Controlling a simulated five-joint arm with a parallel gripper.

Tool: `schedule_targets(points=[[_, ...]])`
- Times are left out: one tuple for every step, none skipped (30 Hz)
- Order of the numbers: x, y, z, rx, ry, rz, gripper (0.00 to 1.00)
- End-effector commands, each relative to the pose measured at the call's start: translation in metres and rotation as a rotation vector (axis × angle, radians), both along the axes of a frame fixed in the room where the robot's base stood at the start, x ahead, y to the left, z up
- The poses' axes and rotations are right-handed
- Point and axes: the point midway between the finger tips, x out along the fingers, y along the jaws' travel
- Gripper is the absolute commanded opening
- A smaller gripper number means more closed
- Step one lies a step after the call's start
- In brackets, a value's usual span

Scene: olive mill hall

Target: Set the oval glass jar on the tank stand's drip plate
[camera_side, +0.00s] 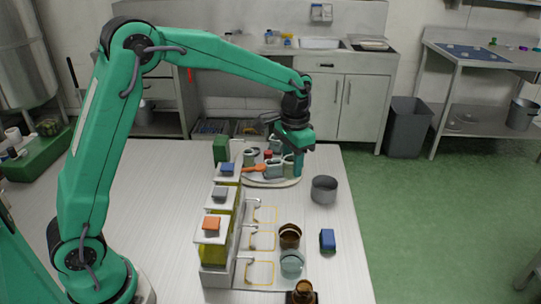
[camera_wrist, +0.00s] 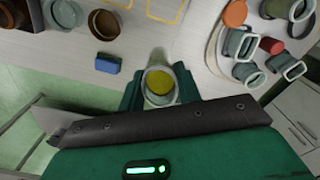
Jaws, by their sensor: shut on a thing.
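My gripper (camera_side: 291,158) is above the far end of the table, over the right edge of a pale round tray. In the wrist view its fingers (camera_wrist: 158,88) are shut on a small grey-green glass jar (camera_wrist: 149,72) with a yellow patch showing in its mouth. It looks like the oval glass jar, though its full outline is partly hidden. The tank stand (camera_side: 213,281) has tanks with blue, grey and orange lids, and spouts. Its pale drip plate (camera_side: 262,228) carries yellow outlined places, which look empty. The held jar is apart from it.
Several vessels sit on the round tray (camera_side: 270,184).

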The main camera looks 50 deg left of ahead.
Motion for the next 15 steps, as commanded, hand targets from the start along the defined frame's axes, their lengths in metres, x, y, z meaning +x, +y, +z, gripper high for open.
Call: schedule_targets(points=[[-0.003,-0.003,0.000,0.000,0.000,-0.008,0.19],[-0.005,-0.005,0.000,0.000,0.001,-0.012,0.19],[-0.007,-0.008,0.000,0.000,0.000,-0.018,0.19],[-0.009,-0.009,-0.001,0.000,-0.001,-0.022,0.19],[-0.009,-0.009,-0.006,0.000,0.002,-0.020,0.19],[-0.009,-0.008,-0.012,0.001,0.003,-0.019,0.19],[-0.009,-0.008,-0.015,0.000,0.004,-0.019,0.19],[-0.008,-0.008,-0.019,0.001,0.003,-0.019,0.19],[-0.008,-0.008,-0.023,0.000,0.002,-0.019,0.19],[-0.008,-0.008,-0.026,0.000,0.002,-0.019,0.19],[-0.008,-0.008,-0.031,0.001,0.003,-0.019,0.19],[-0.009,-0.008,-0.037,0.000,0.004,-0.018,0.19],[-0.009,-0.008,-0.041,0.000,0.004,-0.018,0.19],[-0.008,-0.008,-0.044,0.001,0.003,-0.018,0.19],[-0.008,-0.008,-0.048,0.000,0.002,-0.018,0.19]])
